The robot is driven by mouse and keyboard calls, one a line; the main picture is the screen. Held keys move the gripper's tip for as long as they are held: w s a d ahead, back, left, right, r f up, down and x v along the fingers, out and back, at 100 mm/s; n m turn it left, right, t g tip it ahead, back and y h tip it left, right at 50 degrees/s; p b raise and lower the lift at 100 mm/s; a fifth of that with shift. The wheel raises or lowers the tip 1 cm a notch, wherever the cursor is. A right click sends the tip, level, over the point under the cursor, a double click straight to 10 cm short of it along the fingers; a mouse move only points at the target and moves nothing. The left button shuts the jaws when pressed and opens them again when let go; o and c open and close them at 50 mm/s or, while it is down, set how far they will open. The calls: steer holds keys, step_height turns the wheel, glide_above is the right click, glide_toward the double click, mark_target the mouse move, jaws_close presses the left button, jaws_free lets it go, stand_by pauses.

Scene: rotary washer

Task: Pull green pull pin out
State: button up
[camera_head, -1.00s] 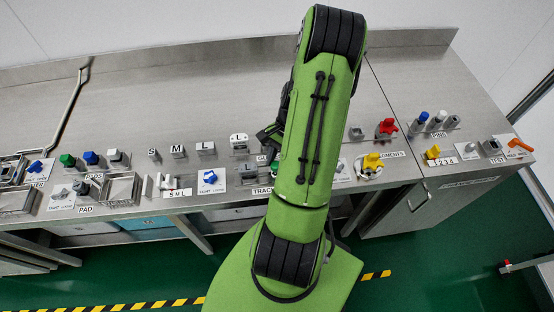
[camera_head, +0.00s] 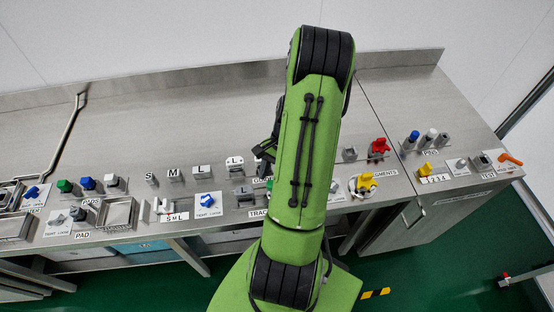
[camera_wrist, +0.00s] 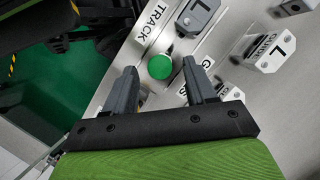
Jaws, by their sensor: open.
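The green pull pin (camera_wrist: 160,66) shows in the wrist view as a round green knob at the edge of the steel worktop, beside the TRACK label. My gripper (camera_wrist: 160,80) is open, with one grey finger on each side of the knob in the picture. I cannot tell how far the fingertips are from the knob in depth. In the head view a small green bit of it (camera_head: 269,184) shows beside my green arm, which hides most of that spot. My gripper (camera_head: 264,152) is partly visible there, left of the arm.
In the head view, a yellow knob (camera_head: 365,182) and red knob (camera_head: 379,146) stand right of my arm. The worktop (camera_head: 130,110) behind the fixtures is clear.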

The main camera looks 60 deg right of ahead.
steer(key=p+v, duration=0.2)
steer(key=v, duration=1.2)
steer(key=shift+r, duration=0.25)
steer(key=shift+w, duration=0.1)
